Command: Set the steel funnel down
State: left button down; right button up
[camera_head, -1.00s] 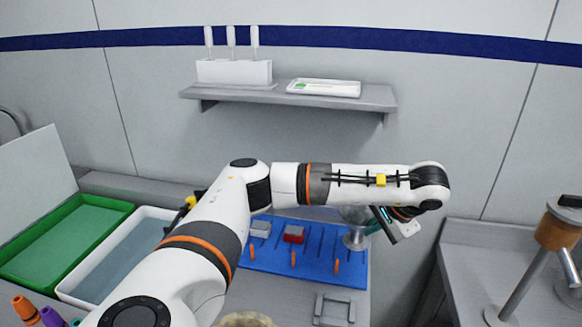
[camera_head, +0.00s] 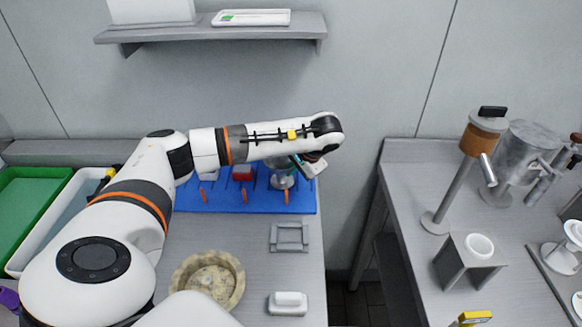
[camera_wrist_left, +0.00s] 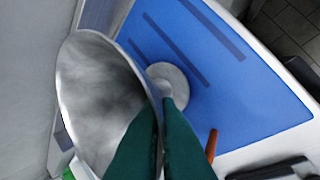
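The steel funnel (camera_wrist_left: 95,90) fills the left of the left wrist view, its wide mouth tilted toward the camera. Its round foot (camera_wrist_left: 168,85) shows against the blue mat (camera_wrist_left: 270,110). The dark green fingers of my left gripper (camera_wrist_left: 165,108) are close together at the funnel's narrow neck, shut on it. In the head view the funnel (camera_head: 283,180) shows partly under my left wrist, over the right part of the blue mat (camera_head: 225,203). I cannot tell whether its foot touches the mat. My right gripper is not in view.
Orange pegs (camera_head: 245,195) line the mat's front, and a red block (camera_head: 242,173) is left of the funnel. A grey frame (camera_head: 290,237), a white dish (camera_head: 287,303) and a beige bowl (camera_head: 208,280) stand nearer. A gap separates the right counter (camera_head: 410,175).

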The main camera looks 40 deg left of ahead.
pick_arm(q)
jog(key=shift+f, duration=0.25)
jog(key=shift+f, duration=0.1)
jog(key=c, duration=1.7)
grip_release()
jog(key=shift+r, duration=0.25)
jog(key=v, duration=1.1)
jog(key=shift+d+r, duration=0.2)
jog(key=shift+r, duration=0.15)
jog(key=shift+r, duration=0.1)
